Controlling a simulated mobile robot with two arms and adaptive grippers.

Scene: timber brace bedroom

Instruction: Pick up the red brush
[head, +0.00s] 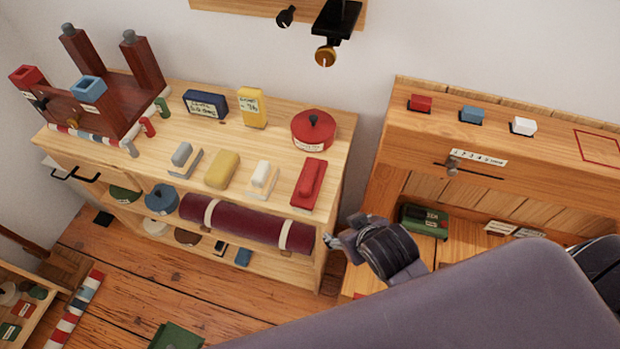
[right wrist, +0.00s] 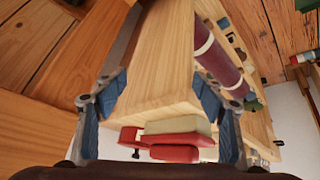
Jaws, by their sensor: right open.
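The red brush (head: 309,184), a flat red block with a raised red grip, lies near the front right corner of the light wooden shelf top (head: 337,150). In the right wrist view a red block with a raised part, seemingly the brush (right wrist: 173,153), shows beyond the shelf edge, between the fingers. My right gripper (head: 343,231) is open and empty, in front of and right of the shelf's right end, apart from the brush. Its two blue-padded fingers (right wrist: 160,98) are spread wide in the right wrist view. My left gripper is not seen.
A red lidded pot (head: 313,130) stands behind the brush, and a white-topped block (head: 262,178) lies left of it. A maroon roll (head: 246,224) lies on the shelf below. A wooden desk (head: 400,135) stands right, across a narrow gap.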

